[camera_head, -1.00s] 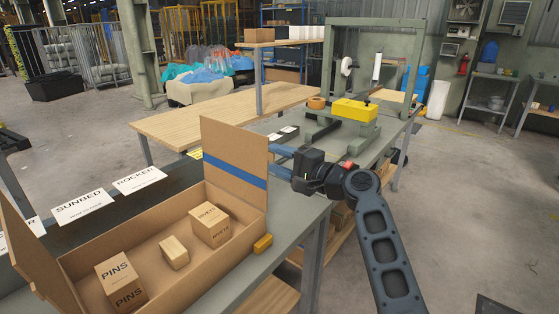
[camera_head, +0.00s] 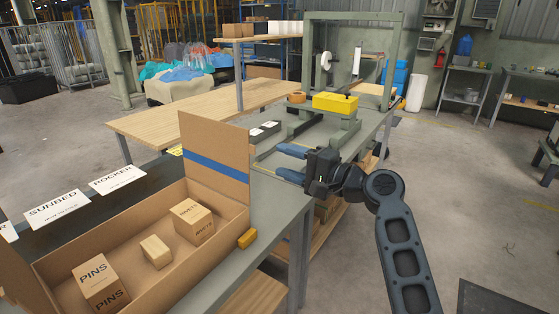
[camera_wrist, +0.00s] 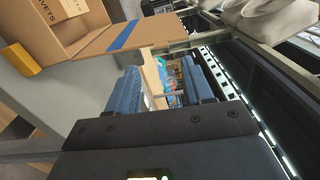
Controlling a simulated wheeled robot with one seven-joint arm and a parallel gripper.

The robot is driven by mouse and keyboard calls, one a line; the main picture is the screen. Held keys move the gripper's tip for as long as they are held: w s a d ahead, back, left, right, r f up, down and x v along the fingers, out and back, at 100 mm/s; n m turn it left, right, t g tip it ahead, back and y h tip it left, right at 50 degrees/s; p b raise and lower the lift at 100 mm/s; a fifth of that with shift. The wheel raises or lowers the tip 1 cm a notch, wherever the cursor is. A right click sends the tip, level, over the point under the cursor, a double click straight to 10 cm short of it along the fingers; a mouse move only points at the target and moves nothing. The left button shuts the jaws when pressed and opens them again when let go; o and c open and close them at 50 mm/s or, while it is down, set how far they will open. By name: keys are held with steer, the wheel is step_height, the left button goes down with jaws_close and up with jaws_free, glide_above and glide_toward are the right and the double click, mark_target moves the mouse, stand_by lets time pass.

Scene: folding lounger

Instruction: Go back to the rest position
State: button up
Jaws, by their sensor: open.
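My gripper (camera_head: 290,162) is open and empty, with its two blue fingers apart and pointing left in the head view. It hangs over the right edge of the grey bench, just right of the raised cardboard flap (camera_head: 214,160) with a blue stripe. In the wrist view my gripper (camera_wrist: 156,90) shows both blue fingers with a gap between them and nothing held. The same flap (camera_wrist: 140,25) is beyond the fingers at the upper left of that view.
An open cardboard box (camera_head: 130,240) holds a PINS carton (camera_head: 98,284), a small block (camera_head: 156,251) and another carton (camera_head: 193,221). A yellow block (camera_head: 247,239) sits beside it. A green frame (camera_head: 395,60) and yellow piece (camera_head: 335,102) stand farther back. The floor at right is largely clear.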

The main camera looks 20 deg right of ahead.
stand_by(0.4)
steer(key=s+d+f+n+g+h, duration=0.15)
steer(key=s+f+h, duration=0.65)
steer(key=s+f, duration=1.5)
steer(key=s+a+r+n, duration=0.1)
steer(key=s+r+n, duration=0.2)
steer(key=s, duration=0.7)
steer(key=s+a+r+n+t+h, duration=0.1)
steer(key=s+r+n, duration=0.3)
steer(key=s, duration=0.6)
steer(key=s+a+r+n+h, duration=0.1)
steer(key=s+r+n, duration=0.2)
steer(key=s+r, duration=0.3)
steer(key=v, duration=0.3)
steer(key=shift+s, duration=0.45)
